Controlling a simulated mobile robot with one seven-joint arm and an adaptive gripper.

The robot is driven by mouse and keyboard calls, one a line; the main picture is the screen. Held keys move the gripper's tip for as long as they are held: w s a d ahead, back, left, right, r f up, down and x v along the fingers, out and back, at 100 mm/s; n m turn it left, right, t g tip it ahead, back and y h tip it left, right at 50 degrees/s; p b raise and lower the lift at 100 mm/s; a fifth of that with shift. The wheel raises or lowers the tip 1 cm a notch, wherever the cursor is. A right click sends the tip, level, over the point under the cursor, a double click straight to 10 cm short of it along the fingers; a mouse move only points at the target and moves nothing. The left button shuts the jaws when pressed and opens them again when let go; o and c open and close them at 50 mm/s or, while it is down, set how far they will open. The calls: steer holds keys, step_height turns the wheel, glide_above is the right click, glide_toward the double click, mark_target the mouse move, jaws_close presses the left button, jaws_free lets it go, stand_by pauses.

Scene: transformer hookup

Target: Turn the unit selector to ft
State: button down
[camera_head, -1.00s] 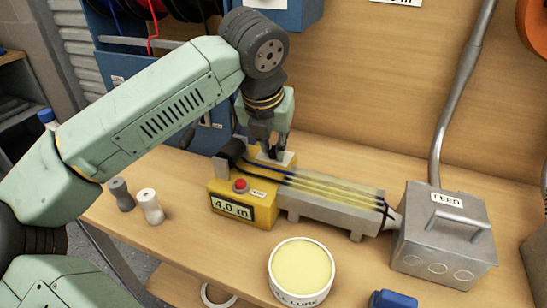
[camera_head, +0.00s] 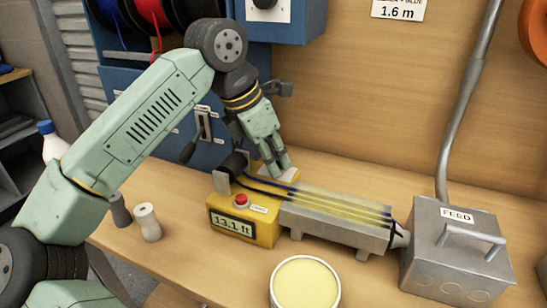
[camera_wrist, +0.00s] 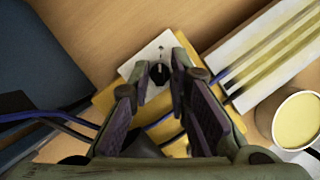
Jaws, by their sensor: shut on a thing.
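The yellow measuring unit (camera_head: 262,232) sits on the workbench, and its display (camera_head: 232,224) reads 13.1 ft. The unit selector is a small black knob (camera_wrist: 160,73) on a pale plate (camera_wrist: 148,52) at the unit's back; the plate also shows in the head view (camera_head: 291,175). My gripper (camera_head: 279,174) reaches down to it, tilted. In the wrist view my gripper's fingers (camera_wrist: 165,78) stand on either side of the knob and are shut on it. In the head view the fingers hide the knob.
A red button (camera_head: 240,200) is on the unit's top. A tub (camera_head: 305,284) stands in front. Two small spools (camera_head: 147,222) stand left.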

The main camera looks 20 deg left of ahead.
steer(key=shift+m, duration=0.3)
stand_by(0.4)
steer(key=c, duration=1.5)
jaws_free()
steer(key=shift+c, duration=0.2)
steer(key=v, duration=1.2)
steer(key=shift+w+a, duration=0.15)
steer(key=shift+w, duration=0.05)
steer(key=shift+s, duration=0.1)
